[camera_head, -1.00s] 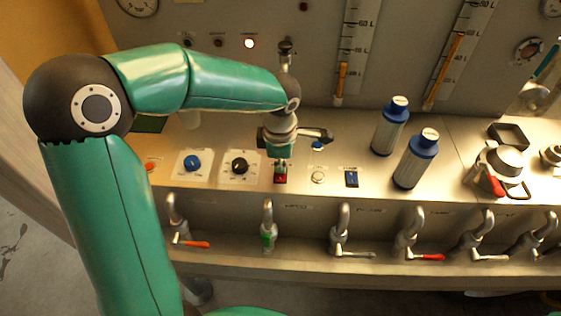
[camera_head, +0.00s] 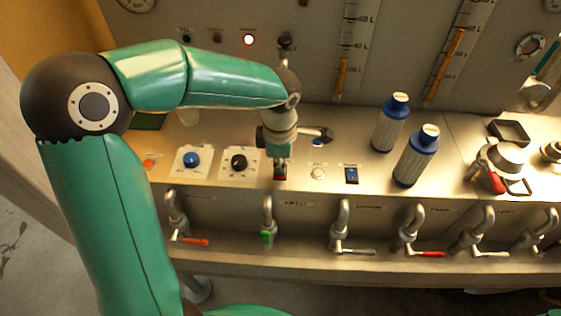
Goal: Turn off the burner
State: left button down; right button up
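My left gripper (camera_head: 280,163) points down at a red rocker switch (camera_head: 280,173) on the metal counter panel. Its tip hides the upper part of the switch and seems to be at or just above it; I cannot tell whether they touch. The finger gap is not clear. A black knob (camera_head: 239,162) and a blue knob (camera_head: 192,160) sit on white plates left of it. A blue rocker switch (camera_head: 351,175) is to the right. An indicator lamp (camera_head: 248,39) on the back wall glows. Which control belongs to the burner is not readable. My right gripper is out of view.
An orange button (camera_head: 149,164) is at the left. Several taps, one with a green handle (camera_head: 268,238), line the counter's front. A metal pot (camera_head: 501,162) is at the right.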

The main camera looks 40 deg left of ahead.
pick_arm(q)
jog(key=shift+s+d, duration=0.1)
jog(key=shift+r, duration=0.1)
jog(key=shift+r+p, duration=0.4)
jog(key=shift+r, duration=0.2)
notch_tip(320, 180, up, 3)
jog(key=shift+s+d+p, duration=0.1)
jog(key=shift+p, duration=0.85)
notch_tip(320, 180, up, 10)
jog(key=s+b, duration=0.1)
jog(key=shift+d+f, duration=0.25)
jog(key=shift+d, duration=0.05)
jog(key=shift+s+f, duration=0.1)
